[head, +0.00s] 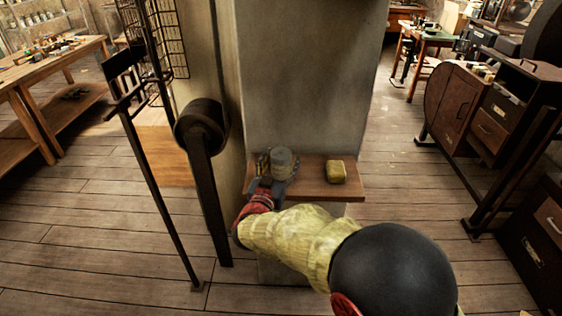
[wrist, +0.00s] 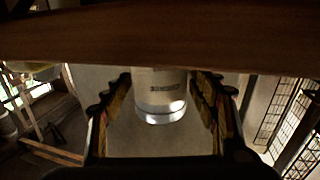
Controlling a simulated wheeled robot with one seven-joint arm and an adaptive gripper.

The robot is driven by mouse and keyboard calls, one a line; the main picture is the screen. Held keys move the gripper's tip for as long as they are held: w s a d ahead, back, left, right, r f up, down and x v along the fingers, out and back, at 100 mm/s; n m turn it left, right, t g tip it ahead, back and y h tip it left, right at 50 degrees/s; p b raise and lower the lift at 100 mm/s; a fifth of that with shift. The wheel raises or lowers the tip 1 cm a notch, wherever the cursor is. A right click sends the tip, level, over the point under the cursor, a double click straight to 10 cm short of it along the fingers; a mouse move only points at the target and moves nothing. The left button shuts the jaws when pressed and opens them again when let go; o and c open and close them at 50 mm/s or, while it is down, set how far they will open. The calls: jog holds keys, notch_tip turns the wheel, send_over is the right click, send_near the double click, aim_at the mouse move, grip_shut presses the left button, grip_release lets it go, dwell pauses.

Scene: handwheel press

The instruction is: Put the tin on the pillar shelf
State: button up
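The tin (head: 281,162) is a grey cylinder, upright at the left part of the pillar shelf (head: 312,188), a brown board on the pillar. In the wrist view the tin (wrist: 160,98) is pale with a dark label and a bright metal end, and it stands between my fingers. My gripper (head: 278,172) reaches over the shelf's left front and is shut on the tin, one finger along each side. I cannot tell whether the tin's base touches the board.
A small yellowish block (head: 336,172) sits on the shelf to the right of the tin. The grey pillar (head: 310,80) rises behind. A dark upright lever (head: 205,170) and a thin metal stand (head: 155,180) are close on the left.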

jog(key=shift+o, duration=0.4)
jog(key=shift+r, duration=0.2)
jog(key=p+v, duration=0.3)
jog(key=v, duration=0.9)
notch_tip(320, 180, up, 9)
jog(key=w+d+n+g+y, duration=0.2)
jog(key=g+y, duration=0.1)
jog(key=y, duration=0.5)
jog(key=s+d+f+g+h, duration=0.1)
jog(key=s+d+g, duration=0.3)
jog(key=s+d, duration=0.6)
jog(key=s+d+f+g+h, duration=0.2)
jog(key=s+d+g, duration=0.2)
jog(key=s+d, duration=0.6)
jog(key=s, duration=0.9)
jog(key=shift+d+f+n+g, duration=0.2)
jog(key=shift+d+n+g, duration=0.05)
jog(key=shift+n+g, duration=0.15)
